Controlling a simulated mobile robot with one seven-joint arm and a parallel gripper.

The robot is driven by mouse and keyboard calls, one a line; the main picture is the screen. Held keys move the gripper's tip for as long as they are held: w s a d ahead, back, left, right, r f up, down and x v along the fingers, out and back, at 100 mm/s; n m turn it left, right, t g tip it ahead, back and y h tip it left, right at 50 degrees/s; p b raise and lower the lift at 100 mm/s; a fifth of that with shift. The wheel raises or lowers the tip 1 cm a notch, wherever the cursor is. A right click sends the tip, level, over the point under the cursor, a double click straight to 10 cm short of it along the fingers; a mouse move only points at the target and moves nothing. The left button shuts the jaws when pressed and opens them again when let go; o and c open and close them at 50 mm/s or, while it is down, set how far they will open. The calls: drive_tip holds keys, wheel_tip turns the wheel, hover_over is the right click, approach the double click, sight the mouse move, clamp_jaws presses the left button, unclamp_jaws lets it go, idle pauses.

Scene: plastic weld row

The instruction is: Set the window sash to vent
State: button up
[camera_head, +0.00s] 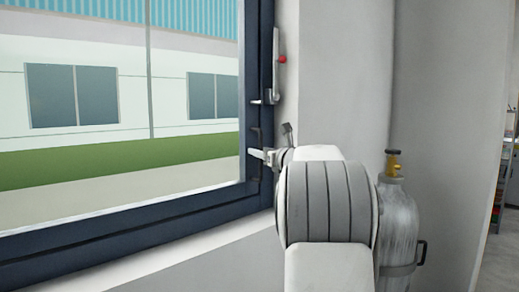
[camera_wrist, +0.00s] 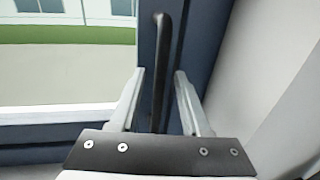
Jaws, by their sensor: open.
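The window sash (camera_head: 110,238) has a dark blue frame around clear glass and fills the left of the head view. It looks closed against its frame, though a small gap cannot be ruled out. A dark, upright handle (camera_wrist: 162,35) stands on the sash stile in the wrist view. A small dark piece, probably this handle, shows on the stile in the head view (camera_head: 256,133). My gripper (camera_wrist: 160,73) is open, with one finger on each side of the handle and visible gaps. In the head view my gripper (camera_head: 262,154) is at the stile, partly hidden by my arm.
A grey lever with a red knob (camera_head: 282,59) is mounted beside the frame, above my gripper. A grey gas cylinder (camera_head: 400,220) with a yellow valve stands right of my arm. A pale wall (camera_head: 340,75) lies behind. Shelving (camera_head: 503,170) shows at the far right.

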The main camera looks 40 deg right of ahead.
drive_tip(key=shift+w, duration=0.3)
clamp_jaws()
idle(1.3)
